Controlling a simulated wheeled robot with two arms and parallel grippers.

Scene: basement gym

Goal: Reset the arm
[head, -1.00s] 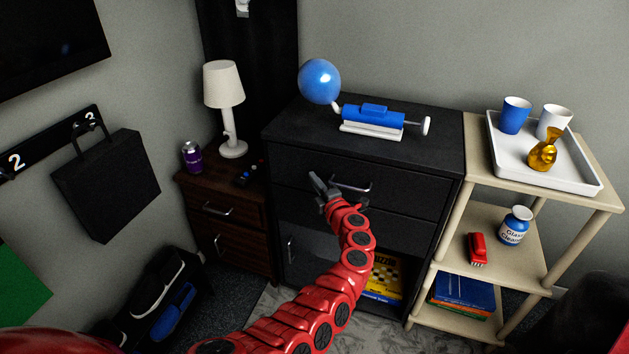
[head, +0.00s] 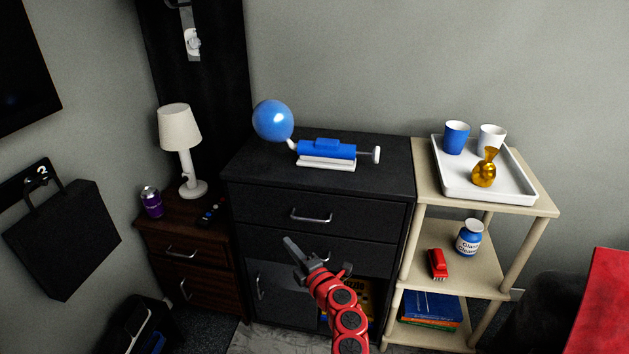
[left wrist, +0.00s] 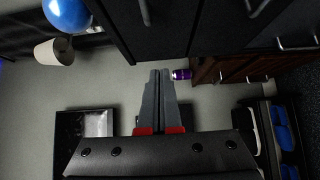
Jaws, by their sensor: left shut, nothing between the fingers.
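My left gripper (head: 289,243) is at the end of my red arm, low in the middle of the head view. It shows in front of the black cabinet (head: 365,215), over its lower drawer and door. In the left wrist view its two grey fingers (left wrist: 160,78) lie together with nothing between them. The left wrist view looks sideways at the cabinet and nightstand. My right gripper is not in view.
To the right, a beige shelf (head: 547,206) bears a white tray (head: 460,186) with cups. To the left, a lamp (head: 181,130) and purple can (head: 152,202) stand on a brown nightstand (head: 160,237).

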